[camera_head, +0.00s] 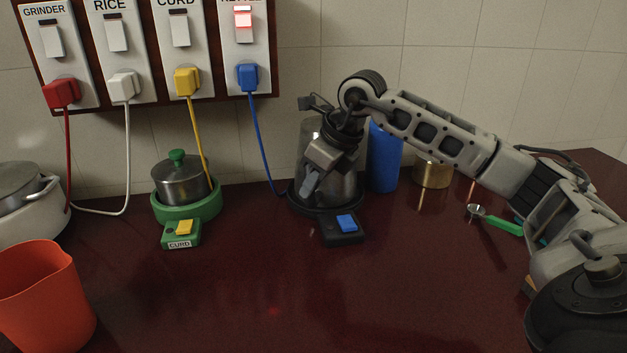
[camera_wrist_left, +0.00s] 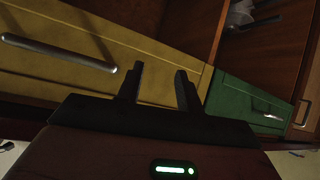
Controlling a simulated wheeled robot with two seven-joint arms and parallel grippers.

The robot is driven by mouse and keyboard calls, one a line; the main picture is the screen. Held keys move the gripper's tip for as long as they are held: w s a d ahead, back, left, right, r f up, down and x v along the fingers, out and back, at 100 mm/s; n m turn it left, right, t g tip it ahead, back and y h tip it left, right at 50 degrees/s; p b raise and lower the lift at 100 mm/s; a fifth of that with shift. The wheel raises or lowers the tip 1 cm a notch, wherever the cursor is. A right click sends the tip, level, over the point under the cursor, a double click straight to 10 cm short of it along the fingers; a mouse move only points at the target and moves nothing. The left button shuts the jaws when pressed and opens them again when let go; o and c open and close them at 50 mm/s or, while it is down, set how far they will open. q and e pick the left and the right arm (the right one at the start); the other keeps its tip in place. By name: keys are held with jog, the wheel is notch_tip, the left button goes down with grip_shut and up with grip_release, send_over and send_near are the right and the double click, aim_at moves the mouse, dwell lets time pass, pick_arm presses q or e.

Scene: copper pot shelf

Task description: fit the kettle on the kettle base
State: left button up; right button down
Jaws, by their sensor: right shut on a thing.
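The steel kettle (camera_head: 345,188) stands upright at or just over the round black kettle base (camera_head: 298,204); I cannot tell whether it is fully seated. The base has a black switch box (camera_head: 342,238) with a blue button at its front. My right gripper (camera_head: 312,182) is in front of the kettle, shut on it, and hides much of its body and its handle. My left gripper (camera_wrist_left: 160,68) is open and empty in the left wrist view, with drawers beyond it; it is not in the head view.
A blue cylinder (camera_head: 384,158) and a brass pot (camera_head: 432,173) stand right of the kettle. A green-based curd pot (camera_head: 180,183) is to the left, and a red-orange cup (camera_head: 45,298) is front left. A blue cord (camera_head: 260,145) runs to the kettle base. The front middle of the counter is clear.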

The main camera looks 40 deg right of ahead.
jog(key=shift+w, duration=0.1)
dwell(0.7)
jog(key=c, duration=1.3)
grip_release()
jog(key=shift+o, duration=0.5)
jog(key=shift+s+f, duration=0.2)
jog(key=shift+f, duration=0.15)
jog(key=v, duration=1.6)
jog(key=shift+r, duration=0.25)
jog(key=shift+w, duration=0.1)
